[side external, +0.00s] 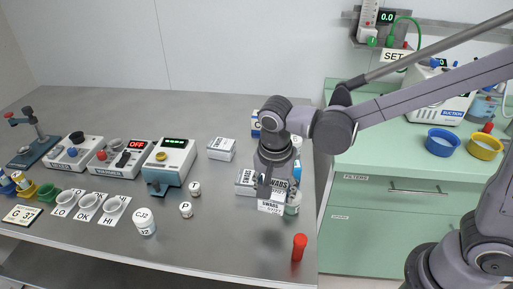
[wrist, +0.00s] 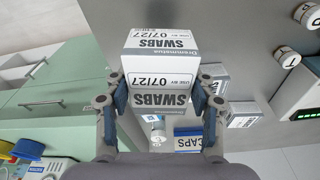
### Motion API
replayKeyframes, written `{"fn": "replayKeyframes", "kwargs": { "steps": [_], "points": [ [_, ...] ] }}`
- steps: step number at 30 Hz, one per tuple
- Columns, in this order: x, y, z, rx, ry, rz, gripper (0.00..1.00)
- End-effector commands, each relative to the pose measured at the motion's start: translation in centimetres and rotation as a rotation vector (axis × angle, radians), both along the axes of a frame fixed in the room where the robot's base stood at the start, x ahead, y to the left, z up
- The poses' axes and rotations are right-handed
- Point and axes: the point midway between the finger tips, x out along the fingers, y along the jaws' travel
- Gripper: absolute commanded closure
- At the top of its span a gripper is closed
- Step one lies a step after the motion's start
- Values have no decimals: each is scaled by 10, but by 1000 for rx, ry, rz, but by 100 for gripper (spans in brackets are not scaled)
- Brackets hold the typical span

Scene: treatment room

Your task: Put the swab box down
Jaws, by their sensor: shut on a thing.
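The swab box (side external: 270,206) is a small white carton printed SWABS in black. My gripper (side external: 268,190) points down over the right part of the grey table and is shut on it. In the wrist view the swab box (wrist: 157,62) sits between the two fingers of my gripper (wrist: 163,92), one on each side, with SWABS and 07/27 on its faces. Its underside is hidden in the side external view, so I cannot tell whether it touches the table.
Another white carton (side external: 245,183) and a jar (side external: 294,204) stand close beside my gripper. A further white carton (side external: 221,149) is farther back. Bare table (side external: 225,235) lies at front left of the box.

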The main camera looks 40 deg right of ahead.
Motion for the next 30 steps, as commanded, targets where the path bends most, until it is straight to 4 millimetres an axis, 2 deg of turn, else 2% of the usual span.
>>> {"fn": "replayKeyframes", "kwargs": {
  "steps": [3,11,14,17,20,25,30],
  "points": [
    [0,-19,11,1,-1,-3,76],
    [4,-44,24,1,-1,-16,76],
    [12,-60,27,0,-2,-58,76],
    [24,-87,31,0,-1,-133,76],
    [36,-122,35,0,-2,-229,76],
    [50,-187,43,-1,-1,-394,76],
    [53,-255,50,-1,-1,-558,76]
  ]
}}
